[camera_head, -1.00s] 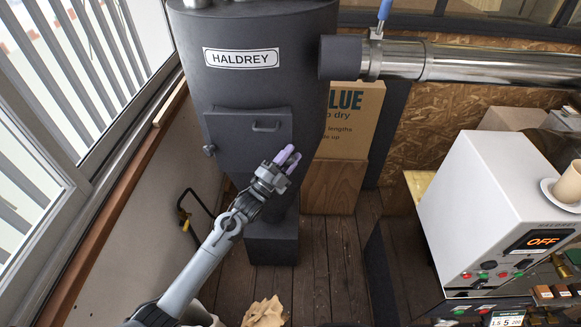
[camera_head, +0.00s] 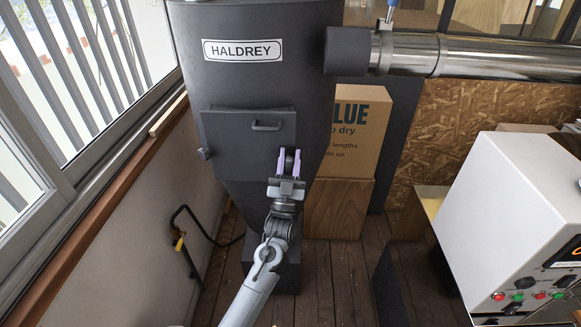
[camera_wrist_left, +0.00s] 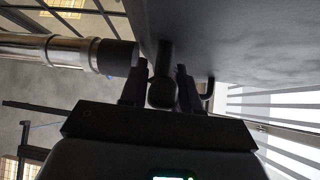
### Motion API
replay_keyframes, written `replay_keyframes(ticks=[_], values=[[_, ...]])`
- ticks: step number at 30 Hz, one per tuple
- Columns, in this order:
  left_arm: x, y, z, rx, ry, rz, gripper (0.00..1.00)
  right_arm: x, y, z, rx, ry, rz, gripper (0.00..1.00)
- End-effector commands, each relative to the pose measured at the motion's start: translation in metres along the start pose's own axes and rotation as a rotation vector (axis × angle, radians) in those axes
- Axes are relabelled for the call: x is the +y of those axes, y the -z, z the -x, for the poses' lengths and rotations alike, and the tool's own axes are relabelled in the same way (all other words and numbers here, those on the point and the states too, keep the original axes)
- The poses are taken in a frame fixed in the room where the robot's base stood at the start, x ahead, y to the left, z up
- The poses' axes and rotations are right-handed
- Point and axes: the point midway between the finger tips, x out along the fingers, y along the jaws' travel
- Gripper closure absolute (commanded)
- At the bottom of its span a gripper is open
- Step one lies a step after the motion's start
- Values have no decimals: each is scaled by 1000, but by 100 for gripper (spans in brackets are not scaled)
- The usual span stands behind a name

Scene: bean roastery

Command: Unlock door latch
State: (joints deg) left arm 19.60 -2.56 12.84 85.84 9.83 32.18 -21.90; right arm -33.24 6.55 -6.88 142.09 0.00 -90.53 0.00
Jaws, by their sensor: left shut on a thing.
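The dark grey door (camera_head: 235,135) is set in the HALDREY machine body (camera_head: 265,80) in the head view. It lies flat in its frame and has a bar handle (camera_head: 267,126) near its top. My left gripper (camera_head: 289,158) is at the door's right edge, its lilac fingers pointing up. In the left wrist view, the dark round-ended latch knob (camera_wrist_left: 160,92) sits between the fingers of my left gripper (camera_wrist_left: 160,88), which is shut on it. In the head view the gripper mostly hides the latch. My right gripper is in neither current view.
A steel pipe (camera_head: 415,55) runs right from the machine. A cardboard box (camera_head: 358,125) stands behind it on the right. A white control unit (camera_head: 510,200) is at the right. A window wall (camera_head: 60,110) closes off the left. Wooden floor (camera_head: 335,270) shows below.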

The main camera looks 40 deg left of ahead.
Motion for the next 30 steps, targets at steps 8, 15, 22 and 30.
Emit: replay_keyframes(ticks=[8,15,22,30], values=[[-1,-1,1,-1,75,74,99,1,-4,-12,-1,-4,5,57],[-2,0,0,-1,92,92,99,2,-5,-14,-1,-8,10,57],[-2,0,0,-1,92,92,99,2,-5,-14,-1,-7,9,57],[-2,0,0,0,92,92,52,0,-5,-14,-1,-3,4,57]])
